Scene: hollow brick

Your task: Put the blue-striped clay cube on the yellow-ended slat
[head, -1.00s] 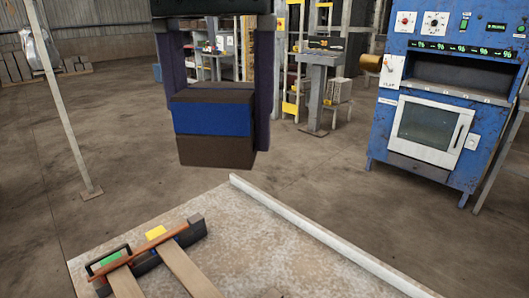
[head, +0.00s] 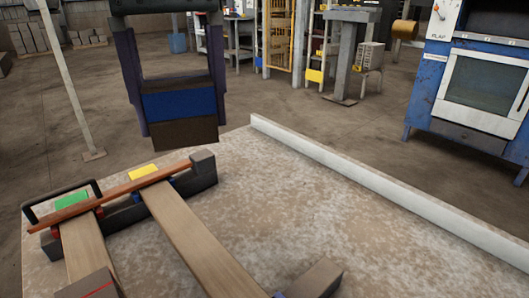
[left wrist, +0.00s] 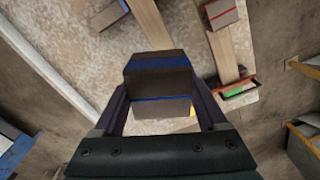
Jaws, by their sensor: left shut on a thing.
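The blue-striped clay cube (head: 180,104), dark brown with a wide blue band, hangs in my left gripper (head: 180,124). The gripper's fingers are shut on its two sides. In the head view it shows in the air around the table's far edge, above the slats. The yellow-ended slat (head: 195,230) lies on the table, its yellow end (head: 142,172) at the far dark rail. In the left wrist view the cube (left wrist: 155,82) hides part of this slat (left wrist: 149,24). My right gripper is not in view.
A green-ended slat (head: 86,250) lies to the left, with a red-striped block (head: 90,287) on it. A reddish-brown bar (head: 120,193) crosses both slats near the dark rail (head: 200,180). A pale raised edge (head: 390,195) bounds the table (head: 300,195), which is bare on the right.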

